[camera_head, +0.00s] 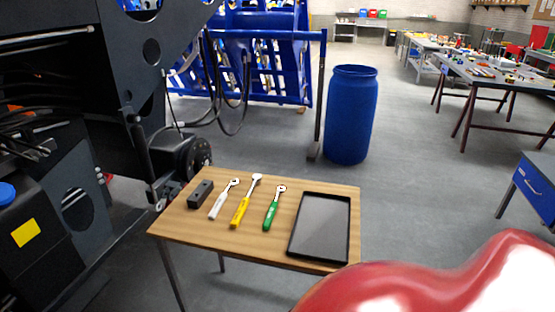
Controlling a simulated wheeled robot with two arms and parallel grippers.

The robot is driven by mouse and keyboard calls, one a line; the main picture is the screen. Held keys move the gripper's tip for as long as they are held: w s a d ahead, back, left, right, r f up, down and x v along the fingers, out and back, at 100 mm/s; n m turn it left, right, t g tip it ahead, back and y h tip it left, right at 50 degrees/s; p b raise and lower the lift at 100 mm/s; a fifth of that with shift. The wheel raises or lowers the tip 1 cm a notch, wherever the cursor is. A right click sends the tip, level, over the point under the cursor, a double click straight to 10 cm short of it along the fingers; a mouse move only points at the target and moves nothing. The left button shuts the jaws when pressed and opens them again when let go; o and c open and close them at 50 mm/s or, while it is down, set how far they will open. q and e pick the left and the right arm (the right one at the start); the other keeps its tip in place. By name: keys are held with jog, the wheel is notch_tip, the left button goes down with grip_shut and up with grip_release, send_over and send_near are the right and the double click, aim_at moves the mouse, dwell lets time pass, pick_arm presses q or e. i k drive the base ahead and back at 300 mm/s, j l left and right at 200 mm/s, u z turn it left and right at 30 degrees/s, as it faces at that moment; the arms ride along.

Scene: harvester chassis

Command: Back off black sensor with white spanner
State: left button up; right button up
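The white spanner (223,200) has a pale handle and a metal head. It lies on the wooden table, second from the left, with its head pointing away from me. A small black block (201,194) lies to its left, apart from it. I cannot tell whether this block is the black sensor. No sensor can be picked out clearly on the dark machine. Neither of my grippers is in view.
The dark chassis (125,60) with a black hub (192,158) stands left. A blue barrel (351,115) stands behind.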

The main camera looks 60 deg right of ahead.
aim_at(214, 210)
jog(key=z, duration=1.3)
jog(key=u, duration=0.5)
jog(key=j+u, duration=0.1)
jog(key=u, duration=1.35)
jog(key=i+u, duration=0.1)
jog(key=u, duration=0.4)
jog(key=z, duration=2.55)
